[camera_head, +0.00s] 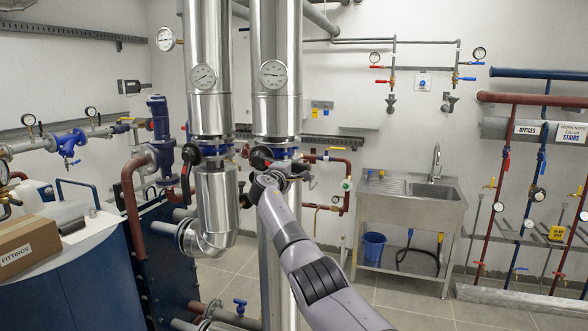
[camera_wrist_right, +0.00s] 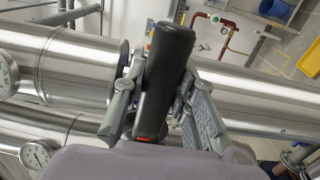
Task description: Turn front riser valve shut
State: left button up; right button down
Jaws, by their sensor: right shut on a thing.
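Two shiny metal risers stand side by side, each with a dial gauge and a blue-flanged valve below it. My right gripper (camera_head: 272,180) is at the valve (camera_head: 283,145) of the right-hand riser (camera_head: 276,105). In the right wrist view my right gripper (camera_wrist_right: 160,100) is shut on a black valve handle (camera_wrist_right: 165,62), with one finger on each side. A little red shows at the handle's lower end. The other riser (camera_head: 210,112) has its own valve with a black lever (camera_head: 186,182) hanging down. My left gripper is not in view.
A steel sink (camera_head: 410,200) stands behind to the right, with a blue bucket (camera_head: 373,249) under it. Red and blue pipes (camera_head: 495,190) line the right wall. A blue tank with a cardboard box (camera_head: 28,246) is at left. Floor in front of the sink is clear.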

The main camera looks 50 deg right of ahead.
jog(key=shift+r, duration=0.55)
jog(key=c, duration=1.8)
grip_release()
jog(key=o, duration=0.5)
jog(key=shift+a+f, duration=0.1)
jog(key=shift+f, duration=0.05)
jog(key=shift+f, duration=0.1)
jog(key=shift+v, duration=6)
jog(key=shift+f, duration=0.15)
